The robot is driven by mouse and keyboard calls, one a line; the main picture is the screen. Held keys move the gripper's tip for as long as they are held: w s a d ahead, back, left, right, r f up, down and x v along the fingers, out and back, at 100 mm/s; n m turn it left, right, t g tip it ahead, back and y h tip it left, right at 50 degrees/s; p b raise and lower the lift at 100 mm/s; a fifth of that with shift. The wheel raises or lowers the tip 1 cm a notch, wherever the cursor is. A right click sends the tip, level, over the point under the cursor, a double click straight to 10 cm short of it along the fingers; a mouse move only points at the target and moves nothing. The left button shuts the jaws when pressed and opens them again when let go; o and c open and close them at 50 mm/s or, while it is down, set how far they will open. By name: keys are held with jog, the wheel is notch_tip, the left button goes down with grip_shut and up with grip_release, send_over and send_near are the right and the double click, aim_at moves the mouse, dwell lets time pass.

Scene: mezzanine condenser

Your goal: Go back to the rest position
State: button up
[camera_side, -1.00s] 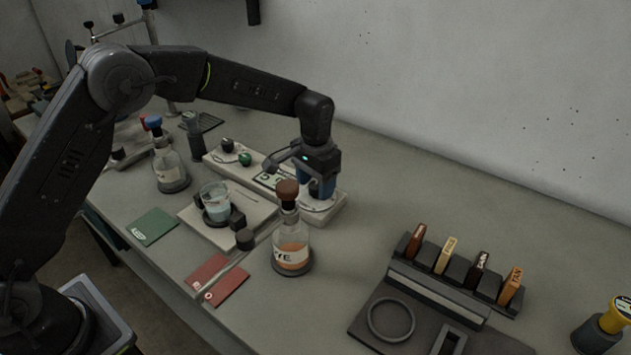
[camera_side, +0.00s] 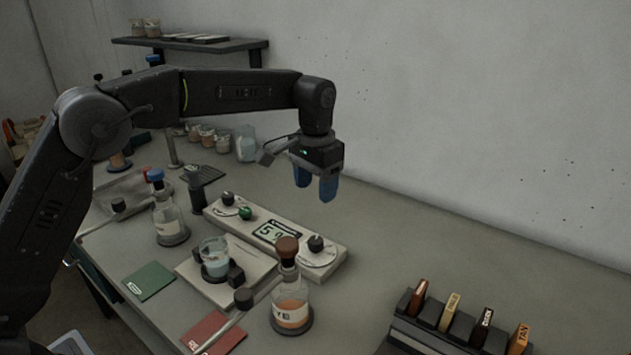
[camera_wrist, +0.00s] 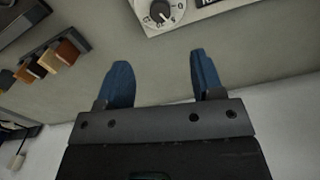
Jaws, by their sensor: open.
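My gripper (camera_side: 316,183) hangs in the air above the back of the bench, with its blue fingers pointing down. It also shows in the wrist view (camera_wrist: 160,85), where the fingers are apart with nothing between them. Below it is the pale control box (camera_side: 235,228) with a lit display (camera_side: 277,232), a green knob (camera_side: 246,213) and black knobs at both ends. The right black knob (camera_side: 316,243) is clear of the fingers. A black dial on the box also shows at the top of the wrist view (camera_wrist: 160,11).
A brown-stoppered bottle (camera_side: 291,301) stands in front of the box. A beaker (camera_side: 214,258) sits on a pale plate. A blue-capped bottle (camera_side: 168,213) is further left. A rack with several coloured tabs (camera_side: 450,312) is at lower right. A shelf (camera_side: 205,44) is on the back wall.

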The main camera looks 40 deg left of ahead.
jog(key=shift+r, duration=0.3)
jog(key=s+a+r+t, duration=0.1)
jog(key=s+a+r, duration=0.15)
jog(key=s, duration=0.25)
jog(key=s+a+r+n+t, duration=0.1)
jog(key=s+r, duration=0.2)
jog(key=s, duration=0.2)
jog(key=s+a+r+t, duration=0.1)
jog(key=s+a+r, duration=0.15)
jog(key=s, duration=0.25)
jog(key=s+a+f+t, duration=0.1)
jog(key=s+f, duration=0.1)
jog(key=s, duration=0.6)
jog(key=s+a+f+n+t, duration=0.1)
jog(key=s+f, duration=0.2)
jog(key=s, duration=0.5)
jog(key=shift+s+a+f+t, duration=0.15)
jog(key=shift+s+a+t, duration=0.15)
